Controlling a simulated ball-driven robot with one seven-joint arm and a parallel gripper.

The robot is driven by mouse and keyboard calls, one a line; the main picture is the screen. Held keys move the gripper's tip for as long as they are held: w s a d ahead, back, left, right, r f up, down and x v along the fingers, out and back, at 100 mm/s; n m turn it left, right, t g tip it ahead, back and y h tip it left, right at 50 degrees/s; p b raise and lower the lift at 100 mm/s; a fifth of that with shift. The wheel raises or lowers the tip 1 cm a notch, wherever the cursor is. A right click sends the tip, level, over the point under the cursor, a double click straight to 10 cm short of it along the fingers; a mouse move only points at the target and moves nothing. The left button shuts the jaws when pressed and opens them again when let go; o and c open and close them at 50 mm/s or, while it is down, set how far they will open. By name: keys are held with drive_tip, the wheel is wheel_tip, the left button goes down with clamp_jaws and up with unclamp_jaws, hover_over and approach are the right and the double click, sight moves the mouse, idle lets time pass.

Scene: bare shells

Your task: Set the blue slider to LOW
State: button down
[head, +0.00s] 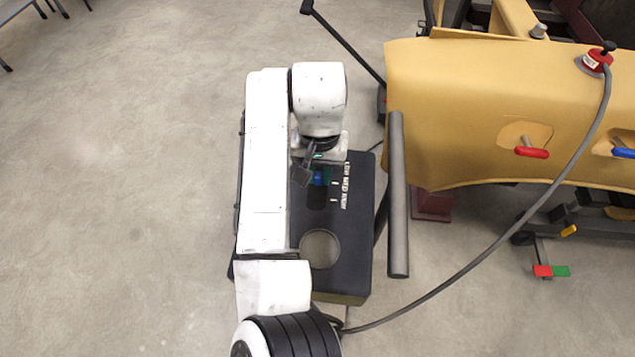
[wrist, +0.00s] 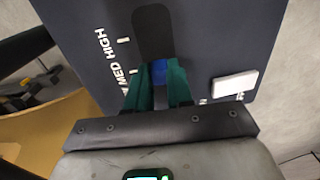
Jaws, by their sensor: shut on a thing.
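The blue slider (wrist: 160,72) sits in a dark slot (wrist: 153,30) on a dark panel (wrist: 220,40). It also shows in the head view (head: 318,177). The wrist view shows the words HIGH and MED left of the slot, each near a white tick. The slider is about level with the MED tick, and the slot toward HIGH is empty. My gripper (wrist: 160,78) has green fingertips shut on the slider, one on each side.
A white block (wrist: 235,85) is on the panel, right of the slot. A grey bar (head: 398,195) and a yellow shell (head: 480,100) with a red handle stand to the right.

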drive_tip(key=w, duration=0.4)
drive_tip(key=shift+w+r, duration=0.1)
drive_tip(key=shift+w, duration=0.2)
drive_tip(key=c, duration=1)
unclamp_jaws()
wheel_tip(320, 180, up, 11)
drive_tip(key=shift+f, duration=0.2)
